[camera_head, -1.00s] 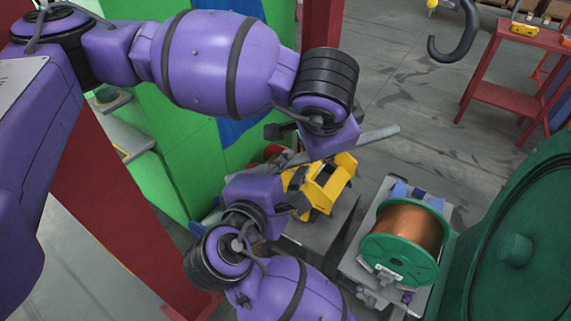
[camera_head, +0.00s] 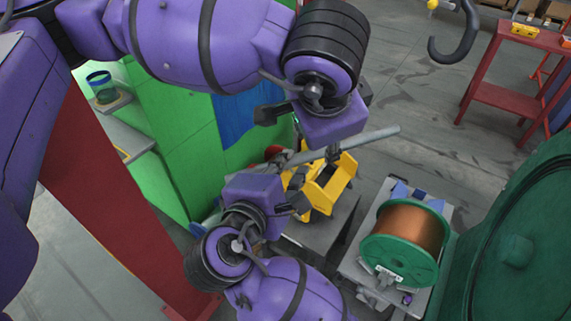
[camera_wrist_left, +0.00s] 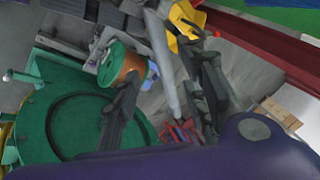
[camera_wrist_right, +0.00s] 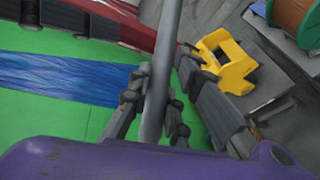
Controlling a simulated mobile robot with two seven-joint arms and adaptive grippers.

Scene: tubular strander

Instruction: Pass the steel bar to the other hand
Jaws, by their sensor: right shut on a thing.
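The steel bar (camera_head: 365,138) is a grey rod, held slantwise in the air in the head view. My right gripper (camera_head: 290,183) comes from below and is shut on the bar near its left part. In the right wrist view the bar (camera_wrist_right: 166,60) runs between the closed fingers (camera_wrist_right: 153,112). My left gripper (camera_head: 299,138) is above the bar, with its fingers spread. In the left wrist view the bar (camera_wrist_left: 162,60) shows between the wide-apart fingers (camera_wrist_left: 166,90); I cannot tell whether they touch it. The bar's left end is partly hidden by my grippers.
A yellow bracket (camera_head: 328,187) stands behind the grippers. A copper spool with green flanges (camera_head: 405,240) sits to its right, beside a large green machine (camera_head: 520,250). A green panel (camera_head: 180,150) is at left. A dark hook (camera_head: 455,35) hangs at upper right.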

